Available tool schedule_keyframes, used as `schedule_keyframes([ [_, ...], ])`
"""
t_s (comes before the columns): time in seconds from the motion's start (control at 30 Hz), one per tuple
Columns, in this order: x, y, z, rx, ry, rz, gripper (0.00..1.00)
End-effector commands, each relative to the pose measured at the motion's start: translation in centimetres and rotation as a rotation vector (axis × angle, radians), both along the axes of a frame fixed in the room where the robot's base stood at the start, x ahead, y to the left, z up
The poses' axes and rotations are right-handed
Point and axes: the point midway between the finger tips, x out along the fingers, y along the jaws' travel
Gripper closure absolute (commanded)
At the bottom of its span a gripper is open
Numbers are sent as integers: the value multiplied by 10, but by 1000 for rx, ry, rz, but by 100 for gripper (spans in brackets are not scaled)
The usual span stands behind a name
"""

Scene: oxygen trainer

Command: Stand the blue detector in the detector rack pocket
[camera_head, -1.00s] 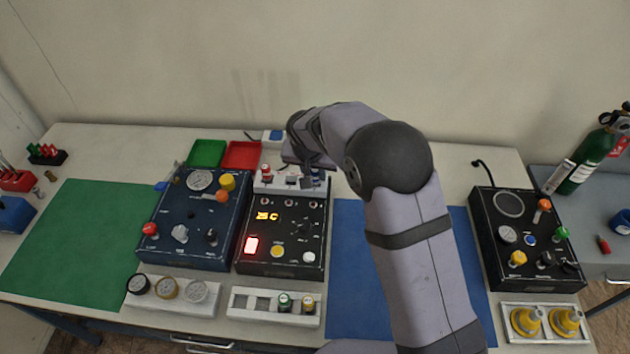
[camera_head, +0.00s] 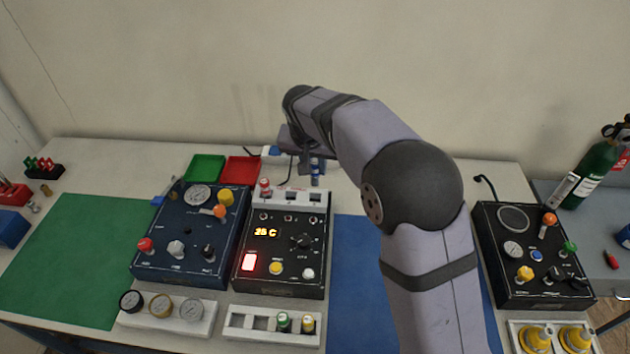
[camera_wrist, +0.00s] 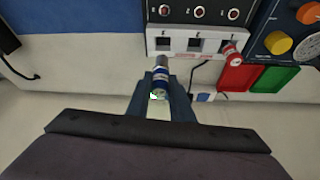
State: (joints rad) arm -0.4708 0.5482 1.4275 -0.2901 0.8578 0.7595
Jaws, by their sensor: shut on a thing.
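The blue detector (camera_head: 315,168) is a small cylinder with a blue band and a metal end. My gripper (camera_head: 308,162) is shut on it behind the rack's right part. In the wrist view, the blue detector (camera_wrist: 161,80) sits between the two fingers of my gripper (camera_wrist: 161,100), its metal end pointing toward the rack. The white detector rack (camera_head: 291,197) has three pockets; the red detector (camera_head: 265,187) stands in the left one. The middle and right pockets look empty. In the wrist view the rack (camera_wrist: 180,33) appears just beyond the blue detector, apart from it.
The black panel (camera_head: 284,250) with a lit display is directly in front of the rack. A red tray (camera_head: 241,169) and a green tray (camera_head: 205,167) lie to the left. A dark cable (camera_head: 290,170) runs behind the rack. The blue mat (camera_head: 350,270) is clear.

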Motion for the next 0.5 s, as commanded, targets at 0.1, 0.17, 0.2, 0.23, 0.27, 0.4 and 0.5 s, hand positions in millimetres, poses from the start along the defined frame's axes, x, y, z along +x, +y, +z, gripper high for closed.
schedule_keyframes([
  [0.1,1,0,13,1,-3,0,100],
  [0.17,1,0,18,1,-3,0,100],
  [0.2,0,0,20,0,-2,0,100],
  [0.23,0,0,21,0,-1,0,100],
  [0.27,0,0,22,0,-1,0,100],
  [0.4,-2,5,24,0,-1,9,100],
  [0.5,-6,16,26,0,-1,30,100],
])
